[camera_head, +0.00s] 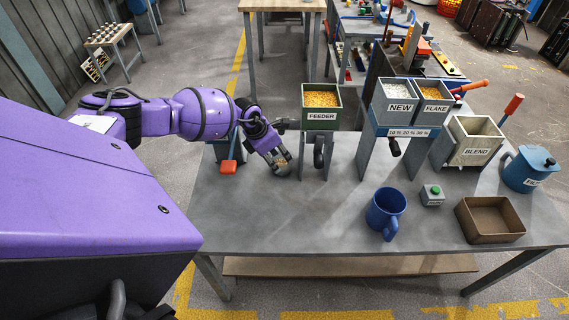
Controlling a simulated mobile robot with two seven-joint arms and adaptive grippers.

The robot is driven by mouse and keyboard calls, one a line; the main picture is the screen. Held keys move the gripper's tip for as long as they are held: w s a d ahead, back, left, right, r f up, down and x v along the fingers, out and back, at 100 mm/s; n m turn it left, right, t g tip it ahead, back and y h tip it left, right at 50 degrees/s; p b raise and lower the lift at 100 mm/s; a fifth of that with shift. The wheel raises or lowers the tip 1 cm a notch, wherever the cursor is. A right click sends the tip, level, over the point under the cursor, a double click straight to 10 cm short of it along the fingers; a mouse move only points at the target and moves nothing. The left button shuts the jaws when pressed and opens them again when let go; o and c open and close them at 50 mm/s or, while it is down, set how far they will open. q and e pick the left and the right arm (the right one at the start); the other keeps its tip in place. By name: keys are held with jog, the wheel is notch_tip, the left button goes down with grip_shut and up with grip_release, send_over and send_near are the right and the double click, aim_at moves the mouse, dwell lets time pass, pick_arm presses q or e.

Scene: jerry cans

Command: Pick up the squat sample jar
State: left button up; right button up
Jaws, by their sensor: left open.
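My right gripper does not show.
The grey table (300,220) has bare room in front. The green feeder hopper (321,117) stands close right of the jar.

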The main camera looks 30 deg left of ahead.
aim_at(283, 168)
pick_arm(q)
jog(key=f, duration=0.2)
jog(key=shift+d+f+b, duration=0.2)
jog(key=shift+f+b, duration=0.15)
jog(key=shift+b, duration=0.05)
jog(key=b+x, duration=0.2)
jog(key=x, duration=0.2)
jog(key=shift+f+b, duration=0.3)
jog(key=shift+f, duration=0.05)
jog(key=shift+w, duration=0.15)
jog(key=shift+w+r, duration=0.1)
jog(key=shift+r, duration=0.2)
jog(key=shift+d, duration=0.1)
jog(key=c, duration=0.9)
grip_shut()
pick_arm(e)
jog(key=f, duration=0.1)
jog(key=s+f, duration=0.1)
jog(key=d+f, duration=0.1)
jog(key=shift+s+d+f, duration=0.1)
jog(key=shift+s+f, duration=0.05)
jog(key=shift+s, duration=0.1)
